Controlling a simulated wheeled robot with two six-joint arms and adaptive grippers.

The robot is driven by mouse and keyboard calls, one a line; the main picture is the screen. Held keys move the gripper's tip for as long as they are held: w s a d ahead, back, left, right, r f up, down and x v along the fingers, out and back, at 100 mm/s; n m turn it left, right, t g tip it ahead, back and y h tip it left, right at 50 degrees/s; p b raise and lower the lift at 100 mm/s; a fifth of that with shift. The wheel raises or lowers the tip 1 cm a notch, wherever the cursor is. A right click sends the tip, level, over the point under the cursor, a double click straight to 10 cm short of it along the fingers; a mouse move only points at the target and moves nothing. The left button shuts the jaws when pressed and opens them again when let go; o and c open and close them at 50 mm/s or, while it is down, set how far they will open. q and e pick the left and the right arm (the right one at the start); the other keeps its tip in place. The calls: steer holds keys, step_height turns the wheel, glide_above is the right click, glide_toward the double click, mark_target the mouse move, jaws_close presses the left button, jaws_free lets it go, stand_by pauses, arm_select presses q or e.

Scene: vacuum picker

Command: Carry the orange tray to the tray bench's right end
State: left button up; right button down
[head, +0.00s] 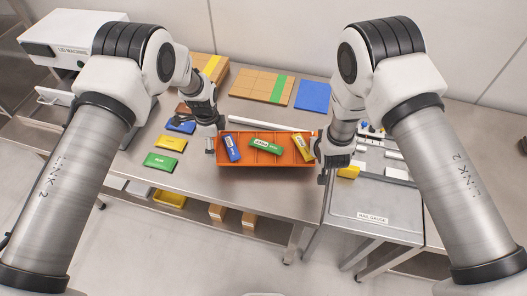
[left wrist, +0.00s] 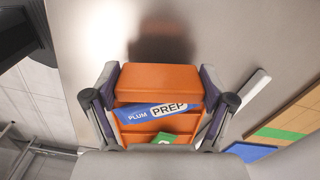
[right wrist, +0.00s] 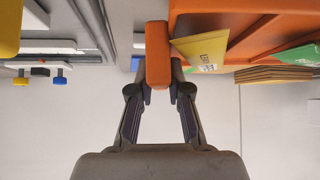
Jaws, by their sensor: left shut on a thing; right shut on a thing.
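The orange tray (head: 282,161) is near the right end of the steel bench (head: 205,182) in the head view. It carries a blue packet (head: 231,148), a green packet (head: 265,146) and a yellow packet (head: 305,148). My left gripper (head: 211,146) is shut on the tray's left end; its fingers straddle that orange end in the left wrist view (left wrist: 160,85). My right gripper (head: 323,168) is at the tray's right end, shut on an orange handle in the right wrist view (right wrist: 158,88). I cannot tell whether the tray touches the bench.
Blue, yellow and green cards (head: 160,161) lie left of the tray. A cardboard panel (head: 262,87) and a blue mat (head: 313,97) lie behind it, with a white bar (head: 265,123) between. The rail gauge table (head: 375,205) with small parts adjoins at right.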

arm_select(q)
steer(key=shift+s+r, duration=0.25)
steer(key=shift+s, duration=0.05)
arm_select(e)
steer(key=shift+s+r, duration=0.2)
steer(key=shift+s, duration=0.1)
arm_select(q)
steer(key=shift+s, duration=0.1)
arm_select(e)
steer(key=shift+s, duration=0.1)
arm_select(q)
steer(key=f+b, duration=0.4)
steer(key=shift+w, duration=0.2)
arm_select(e)
steer(key=f, duration=0.4)
steer(key=shift+w, duration=0.2)
arm_select(q)
steer(key=shift+s+f+b, duration=0.1)
steer(key=shift+f+b, duration=0.65)
arm_select(e)
steer(key=shift+s+f, duration=0.1)
steer(key=shift+f, duration=0.6)
arm_select(q)
steer(key=o, duration=1.1)
steer(key=shift+r+p, duration=0.2)
steer(key=shift+p, duration=0.1)
arm_select(e)
steer(key=c, duration=1.1)
jaws_free()
steer(key=shift+r, duration=0.2)
